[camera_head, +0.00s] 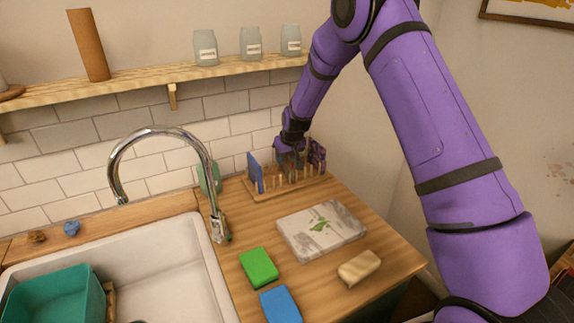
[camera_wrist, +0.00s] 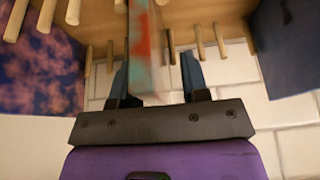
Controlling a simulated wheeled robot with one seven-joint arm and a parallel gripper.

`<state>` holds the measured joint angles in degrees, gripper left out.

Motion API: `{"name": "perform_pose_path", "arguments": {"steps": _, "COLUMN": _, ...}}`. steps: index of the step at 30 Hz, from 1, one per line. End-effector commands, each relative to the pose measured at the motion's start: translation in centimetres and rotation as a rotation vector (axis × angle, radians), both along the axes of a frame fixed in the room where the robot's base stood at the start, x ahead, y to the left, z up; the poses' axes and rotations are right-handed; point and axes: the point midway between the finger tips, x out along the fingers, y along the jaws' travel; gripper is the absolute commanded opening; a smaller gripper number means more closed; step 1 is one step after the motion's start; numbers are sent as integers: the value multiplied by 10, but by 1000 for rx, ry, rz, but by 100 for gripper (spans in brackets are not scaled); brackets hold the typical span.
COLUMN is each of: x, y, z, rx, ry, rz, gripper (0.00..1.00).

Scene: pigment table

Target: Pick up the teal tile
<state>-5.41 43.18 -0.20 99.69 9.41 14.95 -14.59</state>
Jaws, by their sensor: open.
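A thin tile (camera_wrist: 141,45) with teal and red patches stands edge-on among the rack's pegs in the wrist view. My gripper (camera_wrist: 157,72) is open, with one finger on each side of this tile; the tile looks nearer the left finger. I cannot tell whether either finger touches it. In the head view my gripper (camera_head: 290,163) is down at the wooden peg rack (camera_head: 262,197), and it largely hides the tile there.
A blue tile (camera_head: 255,172) and a purple mottled tile (camera_head: 317,154) stand in the rack on either side of my gripper. In front lie a book-like slab (camera_head: 320,229), a green block (camera_head: 259,268), a blue block (camera_head: 281,305) and a beige bar (camera_head: 359,267). The faucet (camera_head: 210,165) rises left.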

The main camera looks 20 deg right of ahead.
Motion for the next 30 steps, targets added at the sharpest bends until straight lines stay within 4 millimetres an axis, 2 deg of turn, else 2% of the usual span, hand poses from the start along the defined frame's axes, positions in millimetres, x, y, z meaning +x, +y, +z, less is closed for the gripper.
{"name": "perform_pose_path", "arguments": {"steps": 14, "x": 0, "y": 0, "z": -2, "rx": 0, "ry": 0, "rz": 0, "gripper": 42}}
{"name": "perform_pose_path", "arguments": {"steps": 15, "x": 0, "y": 0, "z": -2, "rx": 0, "ry": 0, "rz": 0, "gripper": 37}}
{"name": "perform_pose_path", "arguments": {"steps": 20, "x": 0, "y": 0, "z": -2, "rx": 0, "ry": 0, "rz": 0, "gripper": 0}}
{"name": "perform_pose_path", "arguments": {"steps": 30, "x": 0, "y": 0, "z": -1, "rx": 0, "ry": -1, "rz": 0, "gripper": 0}}
